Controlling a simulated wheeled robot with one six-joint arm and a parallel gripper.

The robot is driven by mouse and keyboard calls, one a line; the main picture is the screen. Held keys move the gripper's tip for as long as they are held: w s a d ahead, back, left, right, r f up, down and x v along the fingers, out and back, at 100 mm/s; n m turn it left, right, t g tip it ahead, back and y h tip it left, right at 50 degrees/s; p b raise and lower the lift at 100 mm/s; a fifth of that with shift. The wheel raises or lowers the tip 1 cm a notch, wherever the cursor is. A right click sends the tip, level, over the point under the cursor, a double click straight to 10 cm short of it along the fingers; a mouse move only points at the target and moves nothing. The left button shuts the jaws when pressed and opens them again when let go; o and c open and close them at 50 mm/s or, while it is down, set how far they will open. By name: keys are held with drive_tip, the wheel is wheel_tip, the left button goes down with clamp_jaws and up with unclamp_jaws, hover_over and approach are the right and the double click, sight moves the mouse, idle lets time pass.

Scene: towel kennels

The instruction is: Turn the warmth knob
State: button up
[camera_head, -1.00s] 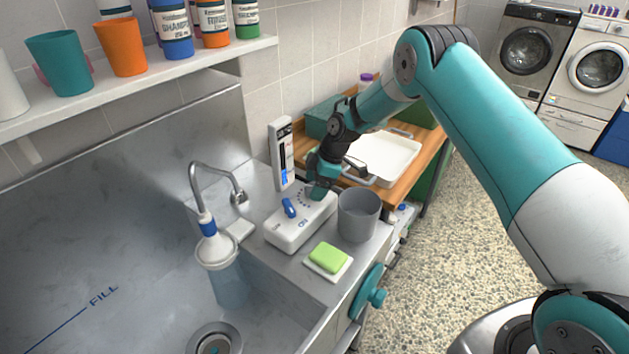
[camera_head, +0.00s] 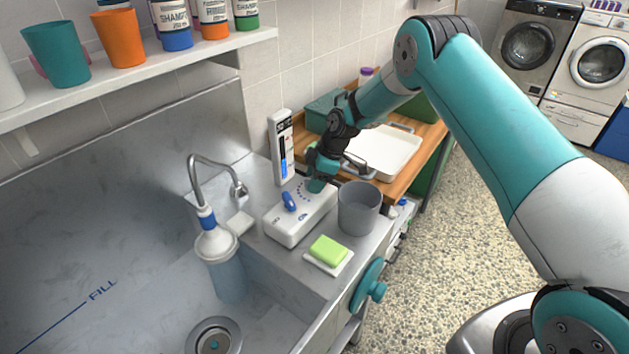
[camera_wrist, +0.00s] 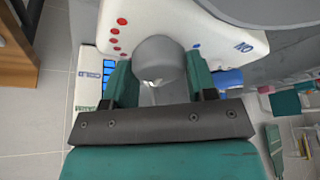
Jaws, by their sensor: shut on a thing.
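A white control box (camera_head: 285,228) stands on the steel counter beside the sink, with a blue lever (camera_head: 289,202) and printed marks on its top. In the wrist view, a rounded grey knob (camera_wrist: 158,58) sits on the box (camera_wrist: 215,38) beside a row of red dots. My gripper (camera_wrist: 160,78) has its two green fingers on either side of this knob and is shut on it. In the head view my gripper (camera_head: 317,184) is at the far end of the box and hides the knob. A white upright gauge (camera_head: 276,140) with a blue bar stands behind the box.
A grey cup (camera_head: 360,210) stands close right of the box. Green soap (camera_head: 328,249) on a white dish lies in front. A curved tap (camera_head: 205,157) and a bottle (camera_head: 218,250) are left. A white tray (camera_head: 390,152) lies on the wooden table behind.

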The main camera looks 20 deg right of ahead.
drive_tip(key=m+b, duration=0.1)
drive_tip(key=m+t+b, duration=0.1)
drive_tip(key=m+b, duration=0.1)
drive_tip(key=shift+s+f+m, duration=0.1)
drive_tip(key=shift+f+m, duration=0.1)
drive_tip(key=shift+m, duration=0.1)
drive_tip(key=shift+a+r+m+t+h+b, duration=0.15)
drive_tip(key=shift+m+t+h+b, duration=0.5)
drive_tip(key=shift+m+b, duration=0.8)
drive_tip(key=shift+m, duration=0.35)
drive_tip(key=o, duration=0.9)
drive_tip(key=shift+r, duration=0.1)
drive_tip(key=b+v, duration=0.3)
drive_tip(key=v, duration=1.4)
drive_tip(key=shift+r, duration=0.2)
drive_tip(key=shift+s, duration=0.1)
